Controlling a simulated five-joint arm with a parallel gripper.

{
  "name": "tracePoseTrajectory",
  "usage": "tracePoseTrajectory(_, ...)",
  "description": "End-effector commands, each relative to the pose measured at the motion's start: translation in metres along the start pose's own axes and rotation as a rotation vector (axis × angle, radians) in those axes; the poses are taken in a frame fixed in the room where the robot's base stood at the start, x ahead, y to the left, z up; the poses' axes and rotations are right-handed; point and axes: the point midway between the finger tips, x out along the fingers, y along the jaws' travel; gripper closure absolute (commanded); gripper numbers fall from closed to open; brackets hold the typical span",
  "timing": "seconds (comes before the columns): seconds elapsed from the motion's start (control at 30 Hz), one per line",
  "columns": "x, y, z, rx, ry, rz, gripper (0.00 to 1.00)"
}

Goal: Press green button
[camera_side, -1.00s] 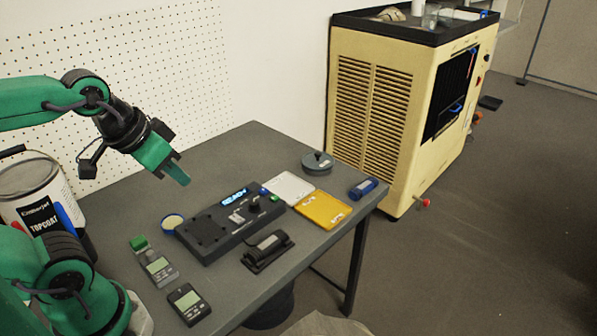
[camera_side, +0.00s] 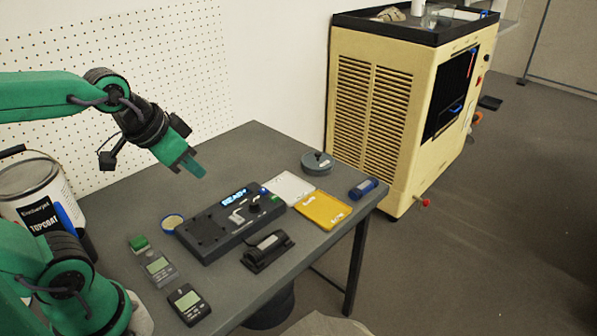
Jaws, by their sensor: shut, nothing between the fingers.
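A black control box (camera_side: 215,236) lies on the grey table, with a lit blue display (camera_side: 234,197) near its back edge. A small green button (camera_side: 276,198) sits at the right end of its top, close to a blue knob (camera_side: 264,190). My gripper (camera_side: 197,169) has teal fingertips and is shut and empty. It hangs in the air, tilted down to the right, above and behind the left part of the box. It is apart from the box and to the left of the green button.
A black stapler-like device (camera_side: 267,250) lies in front of the box. Two handheld meters (camera_side: 188,304) lie at the front left. A white card (camera_side: 288,188), a yellow case (camera_side: 323,210), a round grey tin (camera_side: 317,163) and a blue cylinder (camera_side: 363,188) are on the right.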

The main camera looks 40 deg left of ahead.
Motion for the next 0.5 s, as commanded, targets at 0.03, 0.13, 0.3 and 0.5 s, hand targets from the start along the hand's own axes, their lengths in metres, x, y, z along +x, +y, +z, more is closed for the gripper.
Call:
tracePoseTrajectory(0.03, 0.006, -0.001, -0.006, 0.019, 0.003, -0.002, 1.0)
tracePoseTrajectory(0.13, 0.017, -0.004, -0.019, 0.065, 0.023, -0.007, 1.0)
tracePoseTrajectory(0.3, 0.038, -0.009, -0.042, 0.148, 0.058, -0.019, 1.0)
tracePoseTrajectory(0.5, 0.066, -0.016, -0.066, 0.245, 0.097, -0.038, 1.0)
